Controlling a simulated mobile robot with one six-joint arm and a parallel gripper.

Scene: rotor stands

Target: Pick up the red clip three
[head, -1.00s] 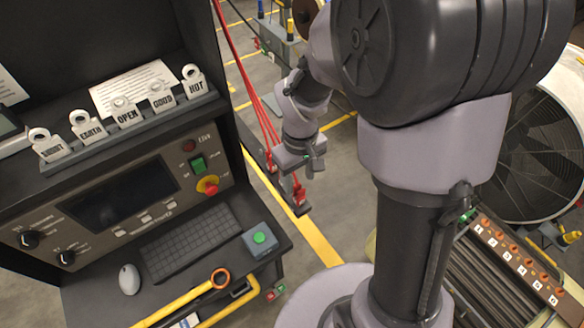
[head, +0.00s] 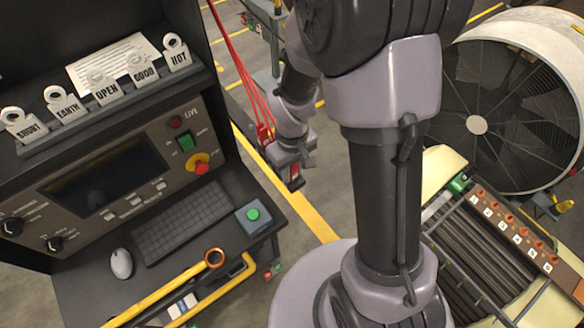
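Red clips hang at the ends of red cables beside the test cabinet, and they are small in the head view. One red clip (head: 265,134) shows just left of my wrist. Another red clip (head: 295,172) shows right at the end of my gripper (head: 292,164), partly covered by it. No number is readable on either clip, so I cannot tell which is clip three. I cannot tell whether the fingers are around the clip or only in front of it, nor whether they are open.
The black cabinet (head: 120,180) with its control panel and keyboard shelf (head: 190,220) stands left of my gripper. A rack with labelled orange terminals (head: 515,232) and a large fan (head: 515,110) stand to the right.

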